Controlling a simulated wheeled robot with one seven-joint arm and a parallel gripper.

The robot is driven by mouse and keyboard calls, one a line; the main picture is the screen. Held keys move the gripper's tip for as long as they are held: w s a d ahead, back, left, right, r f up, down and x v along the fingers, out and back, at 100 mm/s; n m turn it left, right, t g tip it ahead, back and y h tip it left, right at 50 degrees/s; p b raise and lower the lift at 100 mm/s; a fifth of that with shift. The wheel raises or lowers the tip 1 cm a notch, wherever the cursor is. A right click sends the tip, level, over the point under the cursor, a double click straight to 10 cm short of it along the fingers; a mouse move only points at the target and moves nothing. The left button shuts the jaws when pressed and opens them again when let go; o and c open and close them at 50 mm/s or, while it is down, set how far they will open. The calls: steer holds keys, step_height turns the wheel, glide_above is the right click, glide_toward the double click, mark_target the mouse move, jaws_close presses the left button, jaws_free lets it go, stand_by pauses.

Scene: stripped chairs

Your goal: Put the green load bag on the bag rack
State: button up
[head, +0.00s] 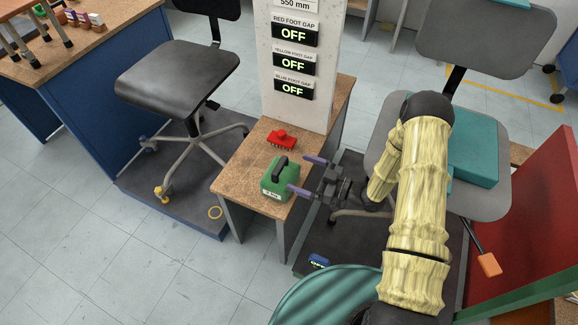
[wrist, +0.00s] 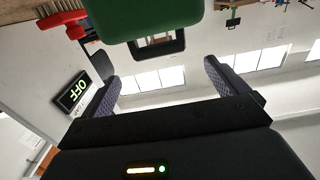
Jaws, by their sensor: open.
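The green load bag (head: 273,187) stands upright on a small wood-topped table in the head view, its black handle on top and a pale label on its front. In the wrist view the green bag (wrist: 150,18) fills the top middle, with the black handle (wrist: 174,46) toward the fingers. My gripper (head: 299,173) is open at the bag's right side, its purple-grey fingers pointing left at it. The wrist view shows both fingers apart with nothing between them (wrist: 161,76). I cannot make out which thing is the bag rack.
A white post (head: 297,105) with several OFF displays rises at the table's back. A black chair (head: 178,78) stands left; a grey chair (head: 488,200) with a teal block (head: 470,150) stands right.

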steer(key=v, duration=0.4)
stand_by(0.5)
